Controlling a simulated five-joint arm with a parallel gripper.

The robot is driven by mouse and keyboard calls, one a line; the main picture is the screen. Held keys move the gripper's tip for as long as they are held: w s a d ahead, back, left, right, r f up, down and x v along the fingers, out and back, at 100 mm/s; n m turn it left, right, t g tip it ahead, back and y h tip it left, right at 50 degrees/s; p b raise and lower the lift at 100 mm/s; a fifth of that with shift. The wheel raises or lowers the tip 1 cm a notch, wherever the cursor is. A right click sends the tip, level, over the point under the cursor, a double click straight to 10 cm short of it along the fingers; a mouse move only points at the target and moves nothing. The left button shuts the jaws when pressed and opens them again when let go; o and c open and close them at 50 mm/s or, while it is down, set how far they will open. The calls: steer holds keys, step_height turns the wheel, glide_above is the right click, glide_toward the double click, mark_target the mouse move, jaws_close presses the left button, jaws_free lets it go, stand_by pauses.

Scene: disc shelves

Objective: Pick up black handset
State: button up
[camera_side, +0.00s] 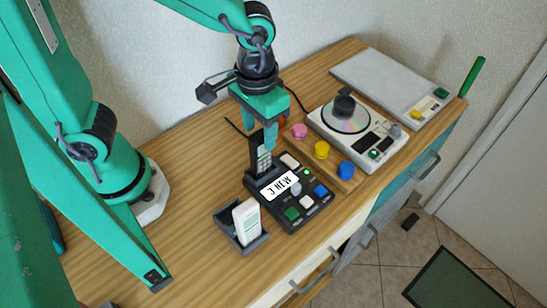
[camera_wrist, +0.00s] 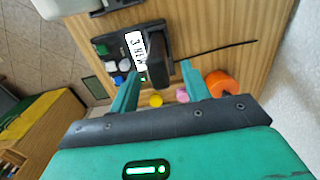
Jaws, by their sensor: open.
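The black handset (camera_side: 260,155) stands upright in the black base unit (camera_side: 290,215), which has coloured buttons and a label reading "3 NEW". My gripper (camera_side: 257,138) is above and around the top of the handset, its green fingers pointing down. In the wrist view the handset (camera_wrist: 158,58) shows as a dark block just beyond the fingertips, and my gripper (camera_wrist: 158,82) is open with its two fingers apart, one toward each side of it. I cannot tell whether a finger touches it. The base unit's label and buttons also show in the wrist view.
A white handset (camera_side: 246,222) stands in a grey cradle (camera_side: 233,238) in front of the base. Pink, yellow and blue knobs (camera_side: 322,150) sit to the right. A disc player (camera_side: 347,114) and a grey flat device (camera_side: 385,80) lie farther back. Bare wood is at left.

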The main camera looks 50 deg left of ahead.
mark_target(260, 144)
steer(key=shift+d+f, duration=0.1)
steer(key=shift+f, duration=2.3)
jaws_close()
steer(key=shift+r, duration=0.2)
step_height(260, 144, up, 10)
steer(key=shift+f, duration=0.15)
